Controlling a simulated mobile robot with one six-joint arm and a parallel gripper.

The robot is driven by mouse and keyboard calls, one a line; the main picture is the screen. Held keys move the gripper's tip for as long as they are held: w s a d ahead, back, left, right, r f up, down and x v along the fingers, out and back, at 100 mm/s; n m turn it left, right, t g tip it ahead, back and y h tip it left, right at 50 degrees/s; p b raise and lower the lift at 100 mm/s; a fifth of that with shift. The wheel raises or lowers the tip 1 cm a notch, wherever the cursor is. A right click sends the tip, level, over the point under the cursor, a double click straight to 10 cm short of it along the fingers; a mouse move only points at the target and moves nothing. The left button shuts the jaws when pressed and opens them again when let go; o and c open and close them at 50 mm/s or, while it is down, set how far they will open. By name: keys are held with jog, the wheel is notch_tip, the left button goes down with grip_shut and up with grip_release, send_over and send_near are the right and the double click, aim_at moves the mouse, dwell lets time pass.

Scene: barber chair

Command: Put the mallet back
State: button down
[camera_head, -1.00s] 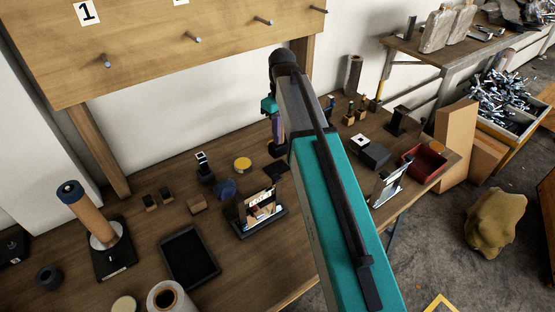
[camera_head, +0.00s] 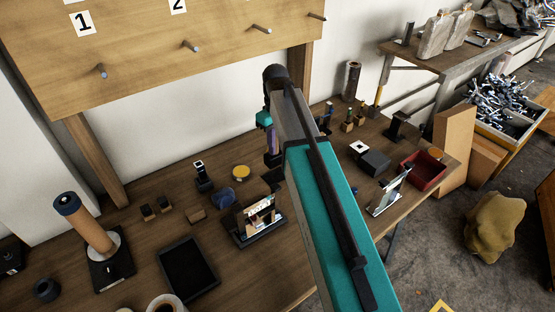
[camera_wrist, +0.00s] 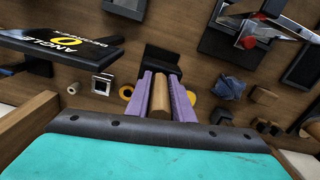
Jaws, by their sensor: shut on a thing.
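My gripper (camera_wrist: 160,95) is shut on the mallet's wooden handle (camera_wrist: 160,98), with a purple finger on each side in the wrist view. A dark block (camera_wrist: 162,58) beyond the fingertips looks like the mallet's head. In the head view my gripper (camera_head: 272,146) hangs above the back of the workbench, and my arm hides much of it. The wooden pegboard (camera_head: 140,50) is up and left of it, with several metal pegs such as one below label 1 (camera_head: 101,71) and one below label 2 (camera_head: 189,46). The pegs that show are bare.
A wooden post (camera_head: 95,158) supports the board. The wall space under the board is clear.

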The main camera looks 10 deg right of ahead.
aim_at(276, 159)
jog(key=shift+f, duration=1.45)
jog(key=shift+f+p, duration=0.1)
jog(key=shift+p, duration=0.2)
jog(key=shift+f+p, duration=0.45)
jog(key=shift+f, duration=1.3)
jog(key=shift+f, duration=0.15)
jog(key=c, duration=1.5)
grip_release()
jog(key=shift+c, duration=0.2)
jog(key=shift+r, duration=0.2)
notch_tip(276, 159, up, 11)
jog(key=shift+f+b, duration=0.15)
jog(key=shift+b, duration=0.95)
jog(key=shift+r, duration=0.6)
